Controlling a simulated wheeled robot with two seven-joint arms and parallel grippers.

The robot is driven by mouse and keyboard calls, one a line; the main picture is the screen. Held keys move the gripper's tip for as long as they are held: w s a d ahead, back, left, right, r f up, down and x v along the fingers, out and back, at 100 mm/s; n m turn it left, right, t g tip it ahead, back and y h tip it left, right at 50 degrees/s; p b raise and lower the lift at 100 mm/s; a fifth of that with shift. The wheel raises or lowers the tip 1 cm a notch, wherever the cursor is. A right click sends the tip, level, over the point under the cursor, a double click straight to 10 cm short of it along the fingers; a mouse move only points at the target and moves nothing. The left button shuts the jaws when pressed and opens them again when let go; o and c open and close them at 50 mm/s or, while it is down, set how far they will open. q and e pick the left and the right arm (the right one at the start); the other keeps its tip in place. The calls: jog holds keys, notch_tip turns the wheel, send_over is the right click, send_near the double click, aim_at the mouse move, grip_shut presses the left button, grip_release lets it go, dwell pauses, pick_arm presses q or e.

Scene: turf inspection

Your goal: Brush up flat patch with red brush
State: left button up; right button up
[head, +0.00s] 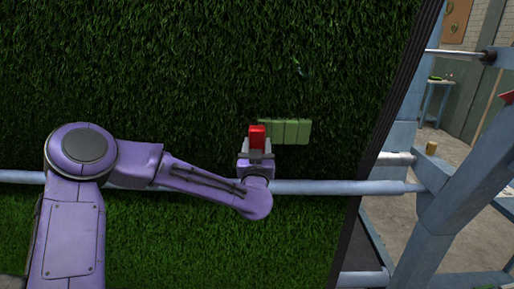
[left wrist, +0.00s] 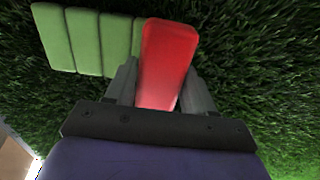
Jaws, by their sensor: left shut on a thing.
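My left gripper (head: 257,150) is shut on the red brush (head: 257,134) and holds it up close to the turf. In the left wrist view the red brush (left wrist: 167,62) stands between the two grey fingers of the left gripper (left wrist: 160,88). The light green flat patch (head: 291,131) lies on the dark turf, just right of the brush in the head view. In the left wrist view the flat patch (left wrist: 88,40) shows as several strips left of the brush, partly covered by it. I cannot tell whether the brush touches the patch. My right gripper is not in view.
The turf (head: 200,60) fills most of the head view, with a dark edge at the right. A pale blue rail (head: 320,187) crosses in front of it below the patch. A blue frame (head: 440,200) stands at the right.

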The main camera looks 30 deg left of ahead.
pick_arm(q)
jog(key=shift+p+x, duration=0.3)
jog(key=shift+x, duration=0.7)
